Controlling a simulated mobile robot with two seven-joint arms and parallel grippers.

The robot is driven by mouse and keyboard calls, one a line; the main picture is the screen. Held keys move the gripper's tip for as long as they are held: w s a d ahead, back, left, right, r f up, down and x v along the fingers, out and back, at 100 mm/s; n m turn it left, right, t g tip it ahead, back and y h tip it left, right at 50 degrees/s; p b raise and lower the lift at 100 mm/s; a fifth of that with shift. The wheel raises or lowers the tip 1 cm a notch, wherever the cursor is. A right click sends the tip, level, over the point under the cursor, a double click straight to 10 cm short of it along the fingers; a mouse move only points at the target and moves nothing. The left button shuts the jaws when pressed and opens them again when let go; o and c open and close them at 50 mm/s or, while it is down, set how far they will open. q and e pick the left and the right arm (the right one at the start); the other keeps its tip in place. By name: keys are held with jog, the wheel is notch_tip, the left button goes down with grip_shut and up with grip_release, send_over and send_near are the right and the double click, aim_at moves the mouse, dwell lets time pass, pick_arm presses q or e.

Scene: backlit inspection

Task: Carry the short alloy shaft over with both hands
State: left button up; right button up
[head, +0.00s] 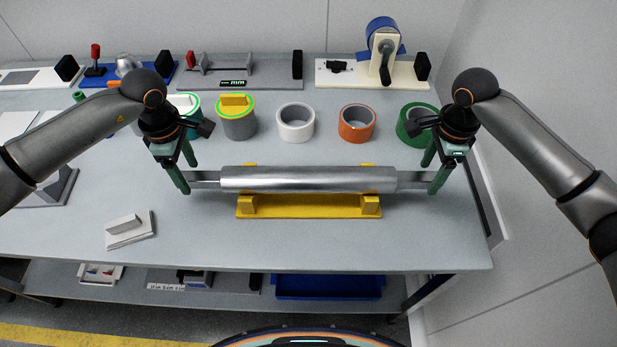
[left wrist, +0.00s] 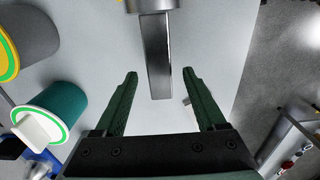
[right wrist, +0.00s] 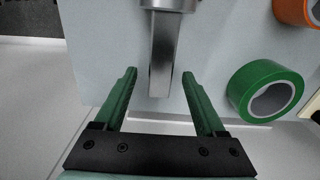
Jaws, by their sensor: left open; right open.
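The short alloy shaft (head: 308,179) is a silver cylinder with thinner flat ends, lying level across a yellow cradle (head: 309,206) on the bench. My left gripper (head: 181,184) is open at the shaft's left end. In the left wrist view the left end (left wrist: 156,60) lies between the open fingers (left wrist: 160,75), apart from both. My right gripper (head: 434,178) is open at the right end. In the right wrist view the right end (right wrist: 161,55) lies between the open fingers (right wrist: 160,72). Neither gripper holds it.
Behind the shaft stand a white ring (head: 295,122), an orange ring (head: 357,123), a green ring (head: 412,125) and a grey can with a yellow lid (head: 237,117). A small white block (head: 130,229) lies front left.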

pick_arm(q)
jog(key=shift+f, duration=1.1)
pick_arm(e)
jog(key=shift+f, duration=1.1)
pick_arm(q)
jog(key=shift+c, duration=0.3)
pick_arm(e)
jog(key=shift+c, duration=0.3)
pick_arm(q)
grip_shut()
pick_arm(e)
grip_shut()
pick_arm(q)
jog(key=shift+w+r, duration=0.1)
jog(key=shift+r, duration=0.15)
pick_arm(e)
jog(key=shift+w+r, duration=0.15)
jog(key=shift+r, duration=0.1)
